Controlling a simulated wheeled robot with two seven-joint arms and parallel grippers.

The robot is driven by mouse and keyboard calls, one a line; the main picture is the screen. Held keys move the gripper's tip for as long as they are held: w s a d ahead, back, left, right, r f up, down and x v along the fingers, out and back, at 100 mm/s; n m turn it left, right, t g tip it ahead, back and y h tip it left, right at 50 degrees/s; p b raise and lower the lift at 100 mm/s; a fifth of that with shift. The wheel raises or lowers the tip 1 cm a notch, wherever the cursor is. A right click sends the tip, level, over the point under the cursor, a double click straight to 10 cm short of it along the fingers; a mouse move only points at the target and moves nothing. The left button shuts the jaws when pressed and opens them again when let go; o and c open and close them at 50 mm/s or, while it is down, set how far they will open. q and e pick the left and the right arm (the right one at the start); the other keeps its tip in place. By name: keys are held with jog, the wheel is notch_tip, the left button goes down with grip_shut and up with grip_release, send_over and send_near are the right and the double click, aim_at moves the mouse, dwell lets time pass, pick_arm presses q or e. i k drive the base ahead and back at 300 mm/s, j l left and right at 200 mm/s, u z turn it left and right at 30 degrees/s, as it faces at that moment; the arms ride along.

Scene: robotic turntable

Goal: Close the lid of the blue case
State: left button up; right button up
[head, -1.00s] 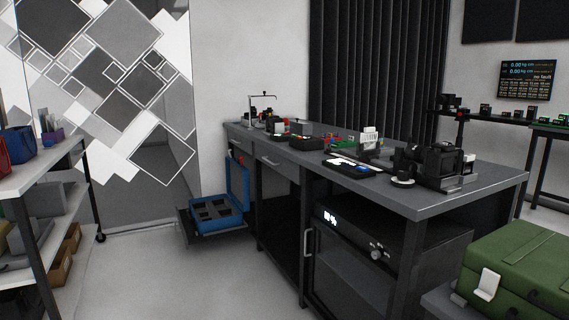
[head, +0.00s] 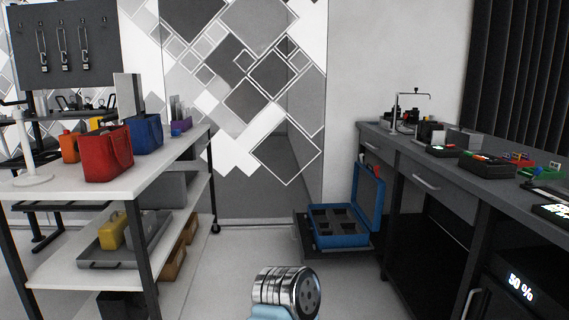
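The blue case (head: 341,239) stands low near the back wall, beside the left end of the dark workbench. Its lid (head: 369,197) is up, roughly upright along the case's right side. The open bottom shows dark square compartments. It rests on a dark low platform (head: 301,232). A metal, round-ended part with light blue below it shows at the bottom centre; it seems to be part of my own arm, well short of the case. No gripper fingers show in the head view.
A white shelf unit (head: 180,152) with red and blue bags stands at the left. The dark workbench (head: 447,185) with drawers and tools runs along the right. Open grey floor (head: 235,270) lies between them, leading to the case.

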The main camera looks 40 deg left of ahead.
aim_at(368, 192)
jog(key=i+j+u, duration=0.4)
jog(key=i+j, duration=1)
